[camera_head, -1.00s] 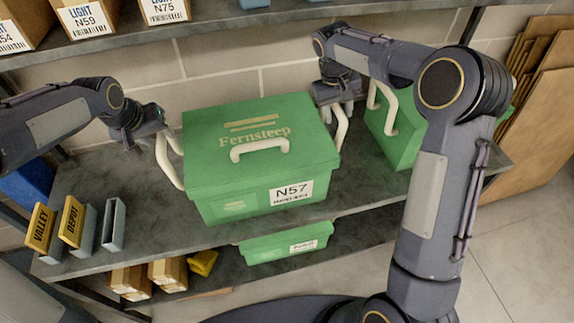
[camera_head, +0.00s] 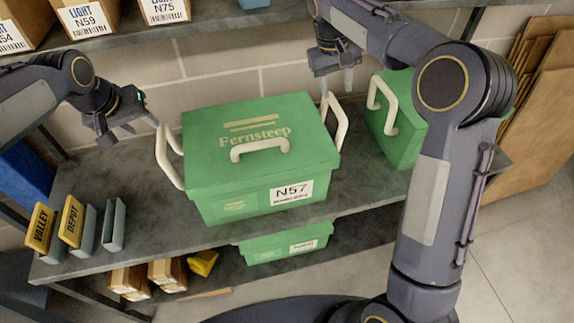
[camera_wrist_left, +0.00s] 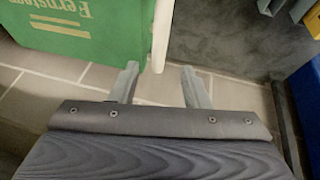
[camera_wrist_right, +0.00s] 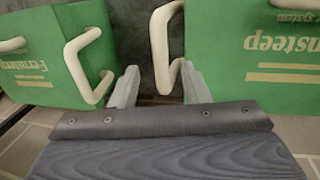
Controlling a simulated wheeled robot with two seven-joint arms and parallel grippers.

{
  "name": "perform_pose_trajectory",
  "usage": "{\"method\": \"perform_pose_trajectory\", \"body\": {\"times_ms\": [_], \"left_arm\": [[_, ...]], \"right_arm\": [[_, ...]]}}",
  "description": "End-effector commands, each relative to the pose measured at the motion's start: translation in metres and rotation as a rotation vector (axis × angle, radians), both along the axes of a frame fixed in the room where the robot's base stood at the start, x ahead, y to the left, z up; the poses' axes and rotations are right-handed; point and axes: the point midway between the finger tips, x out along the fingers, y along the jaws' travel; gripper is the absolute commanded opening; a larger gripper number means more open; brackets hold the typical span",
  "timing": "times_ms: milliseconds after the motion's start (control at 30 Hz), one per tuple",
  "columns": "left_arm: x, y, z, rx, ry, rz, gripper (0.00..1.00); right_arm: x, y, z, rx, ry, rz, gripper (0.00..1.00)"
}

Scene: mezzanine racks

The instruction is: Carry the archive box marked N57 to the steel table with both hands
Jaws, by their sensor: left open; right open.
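The green archive box marked N57 (camera_head: 258,185) sits upright on the grey shelf, with a pale handle on its lid and a raised pale handle on each side. My left gripper (camera_head: 133,128) is open, above and left of the box's left handle (camera_head: 165,155). In the left wrist view that handle (camera_wrist_left: 162,35) shows just beyond the fingertips (camera_wrist_left: 160,75), nearer the left finger. My right gripper (camera_head: 336,88) is open just above the right handle (camera_head: 341,120). In the right wrist view that handle (camera_wrist_right: 160,45) lies between and beyond the fingertips (camera_wrist_right: 160,75). I cannot see the steel table.
Another green box (camera_head: 390,115) stands to the right on the same shelf (camera_head: 140,190), partly behind my right arm. VALLEY and DEPOT bookend-like holders (camera_head: 72,220) stand at the left. A higher shelf (camera_head: 190,30) with cartons runs above. Cardboard sheets (camera_head: 535,95) lean at the right.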

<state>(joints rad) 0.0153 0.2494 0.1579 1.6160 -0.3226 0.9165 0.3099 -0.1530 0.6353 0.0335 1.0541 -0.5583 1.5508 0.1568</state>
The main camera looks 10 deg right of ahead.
Motion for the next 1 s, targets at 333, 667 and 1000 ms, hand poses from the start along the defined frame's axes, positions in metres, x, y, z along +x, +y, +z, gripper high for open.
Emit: {"method": "perform_pose_trajectory", "body": {"times_ms": [333, 667, 1000], "left_arm": [[0.0, 0.0, 0.0, 0.0, 0.0, 0.0, 0.42], [-0.001, 0.0, 0.003, 0.0, 0.0, 0.0, 0.42], [-0.011, 0.005, 0.029, 0.0, -0.001, 0.001, 0.42]], "right_arm": [[-0.001, 0.006, 0.03, 0.0, 0.001, 0.0, 0.42], [0.0, 0.006, 0.032, 0.0, 0.001, 0.0, 0.42], [0.0, 0.006, 0.049, 0.0, 0.001, 0.0, 0.42]]}}
